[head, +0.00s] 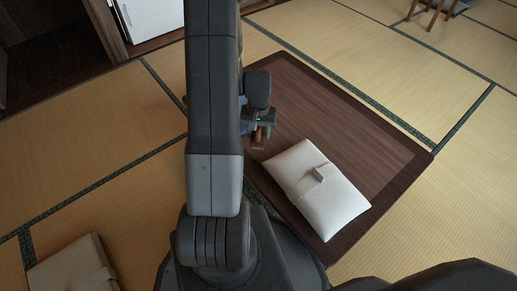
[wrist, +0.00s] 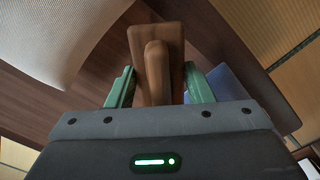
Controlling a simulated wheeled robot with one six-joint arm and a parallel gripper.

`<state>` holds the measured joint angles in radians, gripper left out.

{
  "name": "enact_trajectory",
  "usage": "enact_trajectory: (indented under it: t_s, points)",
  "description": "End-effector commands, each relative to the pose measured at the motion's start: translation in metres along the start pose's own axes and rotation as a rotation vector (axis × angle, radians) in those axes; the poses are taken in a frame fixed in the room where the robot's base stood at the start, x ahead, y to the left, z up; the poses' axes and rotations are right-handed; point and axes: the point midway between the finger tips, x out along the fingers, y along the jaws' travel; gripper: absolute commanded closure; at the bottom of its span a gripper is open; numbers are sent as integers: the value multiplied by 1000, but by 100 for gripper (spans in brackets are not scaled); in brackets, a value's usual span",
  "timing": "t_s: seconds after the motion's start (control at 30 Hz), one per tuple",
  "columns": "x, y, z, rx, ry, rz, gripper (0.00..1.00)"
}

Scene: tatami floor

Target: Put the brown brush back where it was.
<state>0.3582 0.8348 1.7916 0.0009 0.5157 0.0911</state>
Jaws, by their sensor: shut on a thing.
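The brown brush (wrist: 157,45) is between the green fingers of my gripper (wrist: 160,82) in the wrist view. My arm hides part of this area. I cannot tell whether the brush touches the table.
A blue flat thing (wrist: 222,85) is beside the gripper. The table's right part is clear. Another pale cushion (head: 70,272) is on the tatami at lower left.

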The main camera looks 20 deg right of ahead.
Motion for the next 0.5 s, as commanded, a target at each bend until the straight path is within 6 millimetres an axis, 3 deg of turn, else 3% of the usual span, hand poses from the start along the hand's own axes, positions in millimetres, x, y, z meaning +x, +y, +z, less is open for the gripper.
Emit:
enact_trajectory:
  t_s: [0.03, 0.1, 0.5]
  points:
    - [16, 0, 1, 0, -4, 0, 71]
    - [28, 0, 0, 0, -3, 0, 71]
    - [74, 0, 0, 0, -1, 0, 71]
